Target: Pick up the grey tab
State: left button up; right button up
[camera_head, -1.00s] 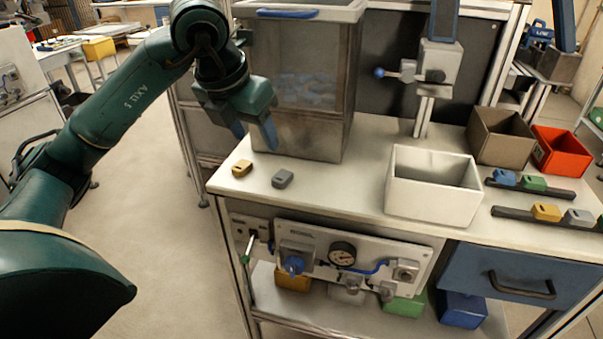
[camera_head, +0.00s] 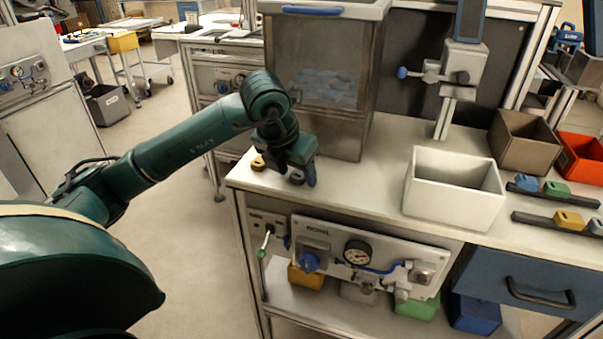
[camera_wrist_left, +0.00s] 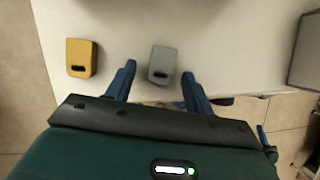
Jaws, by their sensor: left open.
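The grey tab (camera_head: 297,178) lies on the white bench top near its left front corner, partly hidden by my left gripper in the head view. In the left wrist view the grey tab (camera_wrist_left: 162,66) shows whole, with a dark slot at its near end. My left gripper (camera_head: 298,174) is low over the bench. In the left wrist view its blue fingers (camera_wrist_left: 158,85) are open, one on each side of the tab's near end, with a gap on both sides. My right gripper is not in view.
A yellow tab (camera_head: 258,163) lies to the left of the grey one. A clear-walled hopper (camera_head: 320,125) stands just behind. A white bin (camera_head: 452,205) stands to the right, with brown (camera_head: 525,145) and orange (camera_head: 581,158) bins beyond. Bench top between tab and white bin is clear.

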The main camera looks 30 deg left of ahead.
pick_arm(q)
jog(key=c, duration=1)
jog(key=shift+r, duration=0.1)
jog(key=shift+c, duration=0.2)
